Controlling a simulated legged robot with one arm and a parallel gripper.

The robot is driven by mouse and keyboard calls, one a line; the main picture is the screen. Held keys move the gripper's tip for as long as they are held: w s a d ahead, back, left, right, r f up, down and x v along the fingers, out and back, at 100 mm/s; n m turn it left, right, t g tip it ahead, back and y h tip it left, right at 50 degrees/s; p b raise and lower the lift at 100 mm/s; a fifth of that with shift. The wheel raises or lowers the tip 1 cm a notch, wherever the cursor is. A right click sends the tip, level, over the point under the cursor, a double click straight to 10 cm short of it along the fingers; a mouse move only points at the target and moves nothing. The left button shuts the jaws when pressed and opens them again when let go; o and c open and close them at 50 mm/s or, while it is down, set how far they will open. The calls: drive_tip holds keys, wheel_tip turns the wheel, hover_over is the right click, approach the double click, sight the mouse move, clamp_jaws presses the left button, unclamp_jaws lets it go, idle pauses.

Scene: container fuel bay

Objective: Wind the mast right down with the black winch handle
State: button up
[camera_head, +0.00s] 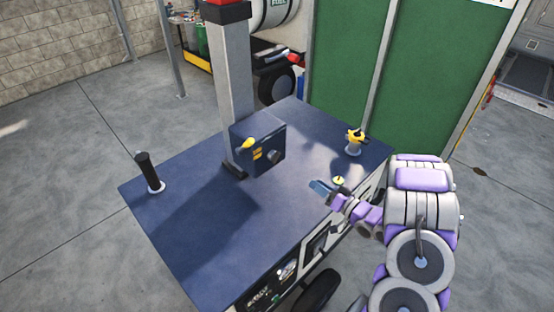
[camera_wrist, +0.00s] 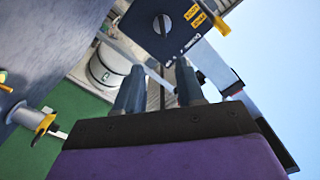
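The mast (camera_head: 236,90) is a grey square post standing on a blue deck (camera_head: 210,235). A black upright grip (camera_head: 146,165), likely the black winch handle, stands on a white base at the deck's left corner. My gripper (camera_head: 322,188) is over the right part of the deck, apart from the box. Its fingers (camera_wrist: 158,88) are spread and empty.
A yellow-topped fitting on a white base (camera_head: 354,142) stands at the deck's right corner. A small yellow-green disc (camera_head: 338,181) is close beside my gripper. A green panel (camera_head: 345,60) rises behind the deck. Concrete floor (camera_head: 70,190) is clear on the left.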

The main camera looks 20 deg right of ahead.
sight(279, 159)
drive_tip(key=p+x, duration=0.1)
drive_tip(key=x, duration=1.6)
drive_tip(key=shift+w+a, duration=0.2)
drive_tip(key=shift+a, duration=0.05)
clamp_jaws()
